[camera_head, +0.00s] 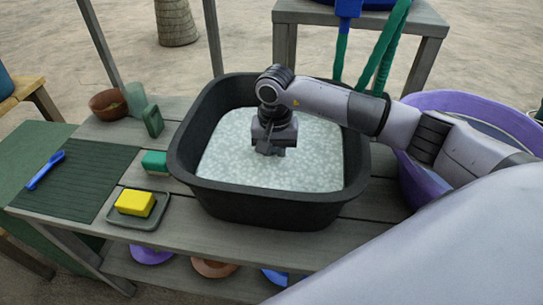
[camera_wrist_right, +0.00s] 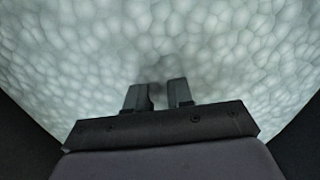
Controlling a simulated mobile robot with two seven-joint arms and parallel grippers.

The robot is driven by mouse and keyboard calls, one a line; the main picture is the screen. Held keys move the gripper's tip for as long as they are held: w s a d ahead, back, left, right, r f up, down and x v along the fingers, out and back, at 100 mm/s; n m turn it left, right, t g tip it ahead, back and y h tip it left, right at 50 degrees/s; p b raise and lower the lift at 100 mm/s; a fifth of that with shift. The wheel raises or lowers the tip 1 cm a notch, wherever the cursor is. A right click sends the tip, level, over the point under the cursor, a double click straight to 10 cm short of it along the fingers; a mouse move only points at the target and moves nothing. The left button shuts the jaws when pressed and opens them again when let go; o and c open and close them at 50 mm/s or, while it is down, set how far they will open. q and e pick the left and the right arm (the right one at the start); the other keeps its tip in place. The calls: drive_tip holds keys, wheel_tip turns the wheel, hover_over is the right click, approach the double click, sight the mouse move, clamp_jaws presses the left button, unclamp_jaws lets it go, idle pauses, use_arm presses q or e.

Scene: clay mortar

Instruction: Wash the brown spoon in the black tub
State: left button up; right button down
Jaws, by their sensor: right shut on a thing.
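The black tub (camera_head: 265,212) stands on the grey slatted table, full of pale bubbly foam (camera_head: 235,170). The foam also fills the top of the right wrist view (camera_wrist_right: 230,60). My right gripper (camera_head: 270,150) reaches down inside the tub, its fingertips at or in the foam near the middle. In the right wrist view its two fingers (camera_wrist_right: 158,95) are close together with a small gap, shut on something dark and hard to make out. The brown spoon itself cannot be clearly seen; foam and fingers hide what is held. My left gripper is out of view.
Left of the tub are a green block (camera_head: 155,162), a yellow sponge (camera_head: 135,203) on a dish, a brown bowl (camera_head: 108,105) and a blue brush (camera_head: 46,170) on a dark green mat (camera_head: 85,185). A purple basin (camera_head: 415,180) stands right of the tub.

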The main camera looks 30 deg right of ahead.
drive_tip(key=shift+r, duration=0.2)
wheel_tip(320, 180, up, 4)
drive_tip(key=p, duration=0.2)
drive_tip(key=shift+f+p, duration=0.2)
drive_tip(key=shift+p, duration=0.1)
wheel_tip(320, 180, up, 5)
drive_tip(key=p, duration=0.3)
wheel_tip(320, 180, up, 8)
drive_tip(key=r+p, duration=0.1)
drive_tip(key=p, duration=0.4)
hover_over(274, 162)
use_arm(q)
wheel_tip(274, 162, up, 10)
use_arm(e)
drive_tip(key=shift+f, duration=0.2)
use_arm(q)
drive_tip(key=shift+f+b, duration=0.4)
drive_tip(key=shift+b, duration=0.2)
use_arm(e)
wheel_tip(274, 162, up, 10)
